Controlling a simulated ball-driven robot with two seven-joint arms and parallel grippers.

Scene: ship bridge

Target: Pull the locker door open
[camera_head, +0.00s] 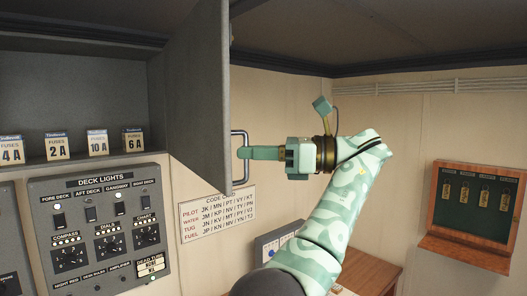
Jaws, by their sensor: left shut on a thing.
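The grey locker door (197,95) stands swung out from the wall locker (95,85), whose inside shows to the left of it. The door carries a metal bar handle (234,179) on its right-hand face. My left gripper (245,153) reaches in from the right and is shut on the handle. Its fingers partly cover the handle's bar. My right gripper is not in view.
Several fuse boxes (97,143) stand on the locker's shelf. Below is a deck lights panel (100,225) with switches and dials. A code card (217,214) hangs on the wall.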

